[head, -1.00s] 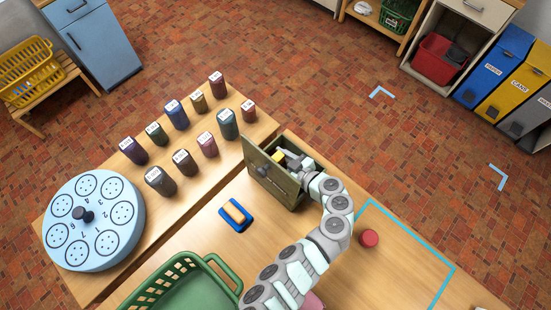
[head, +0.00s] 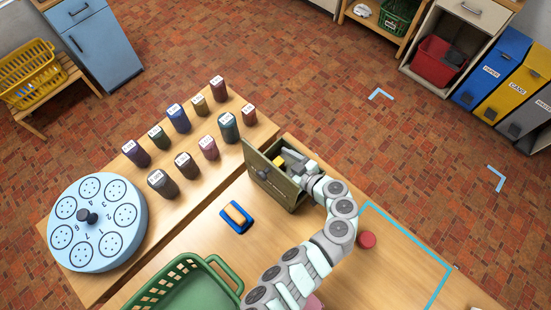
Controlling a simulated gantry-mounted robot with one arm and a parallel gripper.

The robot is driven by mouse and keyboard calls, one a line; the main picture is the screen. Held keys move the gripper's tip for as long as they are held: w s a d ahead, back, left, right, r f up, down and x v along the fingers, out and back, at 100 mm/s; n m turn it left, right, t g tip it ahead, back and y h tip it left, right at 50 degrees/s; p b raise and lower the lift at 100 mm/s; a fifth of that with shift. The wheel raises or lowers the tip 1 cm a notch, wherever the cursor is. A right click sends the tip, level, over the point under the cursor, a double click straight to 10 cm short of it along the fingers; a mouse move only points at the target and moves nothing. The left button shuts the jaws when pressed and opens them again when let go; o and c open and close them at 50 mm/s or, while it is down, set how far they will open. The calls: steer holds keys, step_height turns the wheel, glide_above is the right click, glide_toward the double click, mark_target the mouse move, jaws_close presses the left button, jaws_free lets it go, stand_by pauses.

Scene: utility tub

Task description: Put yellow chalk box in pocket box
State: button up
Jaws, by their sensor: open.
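The olive-green pocket box (head: 289,192) stands on the wooden table with its top open and a round dark knob on its left face. The small yellow chalk box (head: 279,161) shows inside its opening, near the left wall; its lower part is hidden. My gripper (head: 288,158) is open over the box's opening, its grey fingers just right of and close to the yellow box. I cannot tell whether a finger touches it.
Several labelled bottles (head: 228,127) and a light-blue round dial (head: 98,250) stand on the left table. A red cylinder (head: 367,240) sits right of my arm.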

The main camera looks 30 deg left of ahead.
steer(key=b+v, duration=0.2)
steer(key=v, duration=0.8)
steer(key=shift+s+d, duration=0.1)
steer(key=shift+d, duration=0.1)
steer(key=shift+d, duration=0.1)
